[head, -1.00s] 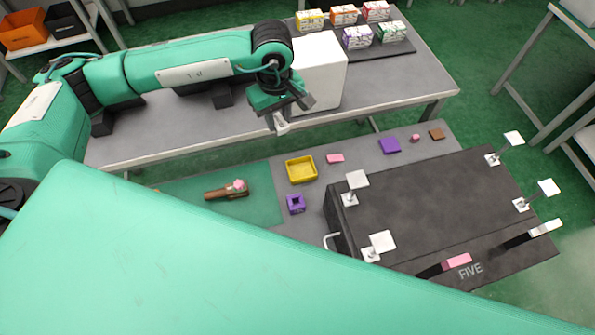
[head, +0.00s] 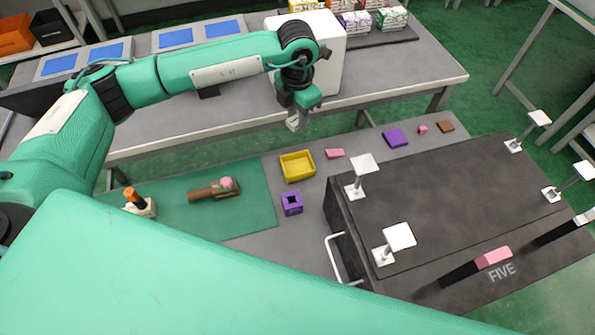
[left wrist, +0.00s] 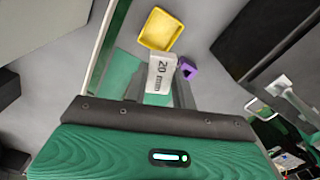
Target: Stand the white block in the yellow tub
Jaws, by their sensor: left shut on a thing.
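My left gripper (head: 297,119) is shut on the white block and points down, above the back edge of the lower grey surface. The white block (left wrist: 160,75) is marked "20 mm" in the left wrist view and sticks out beyond the fingers. It shows small under the gripper in the head view (head: 293,124). The yellow tub (head: 297,167) sits on the grey surface, nearer the camera than the gripper, and looks empty. In the left wrist view the tub (left wrist: 161,29) lies just past the block's end, with the block apart from it. My right gripper is not in view.
A purple holed block (head: 291,204) stands in front of the tub, with a pink block (head: 334,154) to its right. The dark lever box (head: 450,205) with white paddles fills the right. A green mat (head: 245,205) with a brown tool lies left. A large white box (head: 328,55) stands behind.

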